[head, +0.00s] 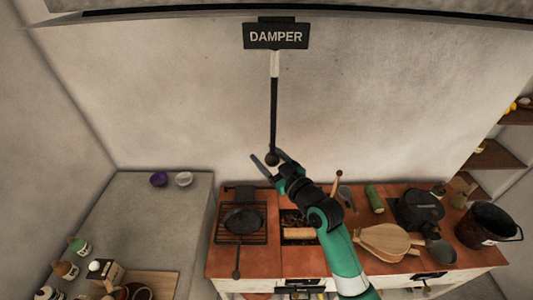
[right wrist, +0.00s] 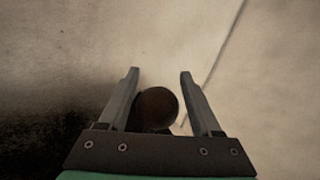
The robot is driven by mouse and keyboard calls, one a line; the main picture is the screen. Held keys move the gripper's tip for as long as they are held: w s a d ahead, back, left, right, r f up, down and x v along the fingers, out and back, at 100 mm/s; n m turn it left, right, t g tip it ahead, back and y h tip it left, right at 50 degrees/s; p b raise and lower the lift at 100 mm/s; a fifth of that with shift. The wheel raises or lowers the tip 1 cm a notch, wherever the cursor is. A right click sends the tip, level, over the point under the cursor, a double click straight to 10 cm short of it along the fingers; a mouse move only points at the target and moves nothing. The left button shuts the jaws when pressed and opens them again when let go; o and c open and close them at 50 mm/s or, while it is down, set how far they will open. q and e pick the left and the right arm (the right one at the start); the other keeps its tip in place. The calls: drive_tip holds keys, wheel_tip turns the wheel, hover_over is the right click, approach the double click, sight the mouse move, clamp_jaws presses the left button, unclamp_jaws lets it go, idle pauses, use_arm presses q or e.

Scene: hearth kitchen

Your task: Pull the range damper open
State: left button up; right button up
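The damper is a dark rod (head: 274,105) hanging down the wall below a sign (head: 276,37) that reads DAMPER. A pale band shows near the rod's top, and a dark round knob (head: 271,159) ends it at the bottom. My right gripper (head: 269,159) is at the knob with its fingers apart. In the right wrist view the knob (right wrist: 157,108) sits between the two open fingers, nearer the left one, with a gap to the right one. I cannot tell whether the left finger touches it. My left gripper is not in view.
Below stands the red-topped range (head: 235,261) with a pan (head: 242,219) on a grate, bellows (head: 384,241) and a black pot (head: 419,208). A black bucket (head: 487,226) stands at the right. A grey counter (head: 150,215) is at the left. The wall around the rod is clear.

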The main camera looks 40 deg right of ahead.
drive_tip(key=shift+o, duration=0.8)
drive_tip(key=shift+r, duration=0.15)
drive_tip(key=s+a, duration=0.1)
drive_tip(key=s, duration=1)
drive_tip(key=shift+s+a, duration=0.25)
drive_tip(key=shift+s, duration=0.05)
